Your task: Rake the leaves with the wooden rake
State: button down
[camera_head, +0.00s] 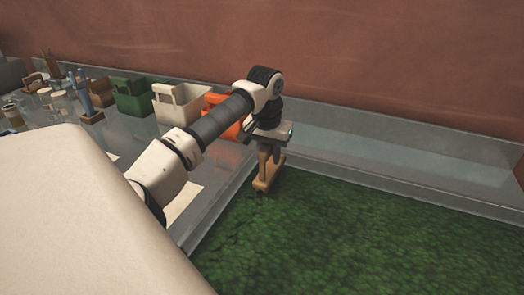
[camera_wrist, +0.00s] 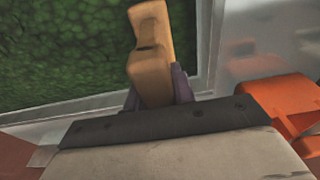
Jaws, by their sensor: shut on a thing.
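My gripper (camera_head: 270,150) is at the end of my arm, over the far left corner of the bed of green leaves (camera_head: 310,232). It is shut on the wooden rake (camera_head: 268,172), a light brown wooden piece that hangs below the fingers. In the wrist view the rake (camera_wrist: 152,52) sticks out from between the dark fingers, with the leaves (camera_wrist: 60,50) to its left. The rake's lower end is at or just above the leaves; I cannot tell whether it touches them.
A metal rim (camera_head: 420,186) borders the leaf bed along the back and left. On the shiny counter at left stand an orange bin (camera_head: 222,128), a white bin (camera_head: 180,101), a green bin (camera_head: 135,97) and several small tools and jars. A reddish wall (camera_head: 400,60) rises behind.

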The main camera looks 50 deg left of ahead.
jog(key=w+d+p, duration=0.2)
jog(key=w+d, duration=0.7)
jog(key=d, duration=1.2)
jog(key=w+d+p, duration=0.3)
jog(key=w+d, duration=0.5)
jog(key=d, duration=1.2)
jog(key=w+d+p, duration=0.2)
jog(key=w+d, duration=0.7)
jog(key=d, duration=1.2)
notch_tip(320, 180, up, 6)
jog(key=p, duration=0.2)
jog(key=shift+a+r, duration=0.15)
jog(key=shift+r, duration=0.1)
jog(key=shift+s, duration=0.15)
